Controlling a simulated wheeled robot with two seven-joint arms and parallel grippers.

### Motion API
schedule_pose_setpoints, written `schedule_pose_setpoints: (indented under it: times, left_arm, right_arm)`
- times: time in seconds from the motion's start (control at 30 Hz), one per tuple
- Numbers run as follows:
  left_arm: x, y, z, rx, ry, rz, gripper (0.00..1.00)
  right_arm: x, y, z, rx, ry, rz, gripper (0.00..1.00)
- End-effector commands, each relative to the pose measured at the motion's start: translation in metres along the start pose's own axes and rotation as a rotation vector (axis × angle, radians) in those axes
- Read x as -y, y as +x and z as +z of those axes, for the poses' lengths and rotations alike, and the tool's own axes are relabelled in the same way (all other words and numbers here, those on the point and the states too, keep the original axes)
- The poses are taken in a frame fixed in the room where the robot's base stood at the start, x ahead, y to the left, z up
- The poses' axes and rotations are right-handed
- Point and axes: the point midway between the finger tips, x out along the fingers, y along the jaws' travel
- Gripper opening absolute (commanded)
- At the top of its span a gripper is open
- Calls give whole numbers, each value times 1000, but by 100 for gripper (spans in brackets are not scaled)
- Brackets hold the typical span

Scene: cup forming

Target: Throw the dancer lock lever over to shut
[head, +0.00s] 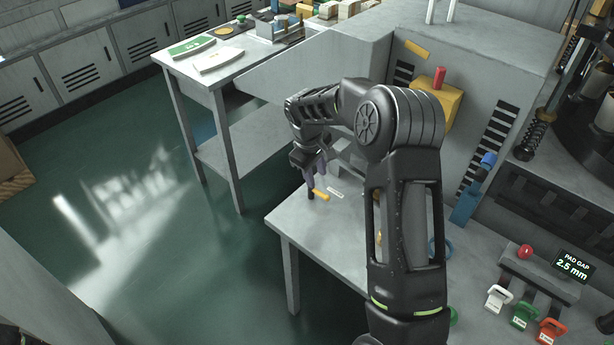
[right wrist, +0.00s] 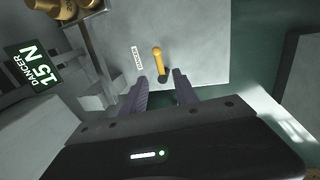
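The dancer lock lever is a small yellow handle (head: 321,194) by the far left edge of the grey table in the head view. It also shows in the right wrist view (right wrist: 159,60), beside a white label (right wrist: 138,57) that reads DANCER. My right gripper (head: 315,188) is over the table close to the lever. In the right wrist view its two fingers (right wrist: 161,88) are spread apart, with the lever just beyond and between their tips. I cannot tell if they touch it. My left gripper is not in view.
A grey machine housing (head: 470,110) with a yellow block (head: 436,104) and red button stands behind. Open green floor (head: 130,220) lies left of the table.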

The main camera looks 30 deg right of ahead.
Motion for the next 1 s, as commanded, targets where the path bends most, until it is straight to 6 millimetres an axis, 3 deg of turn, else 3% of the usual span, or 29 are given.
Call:
schedule_pose_setpoints:
  times: [0.53,1.0]
  left_arm:
    - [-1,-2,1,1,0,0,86]
    - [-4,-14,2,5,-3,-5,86]
  right_arm:
    - [0,7,0,2,1,-1,35]
    - [0,71,0,2,1,-2,35]
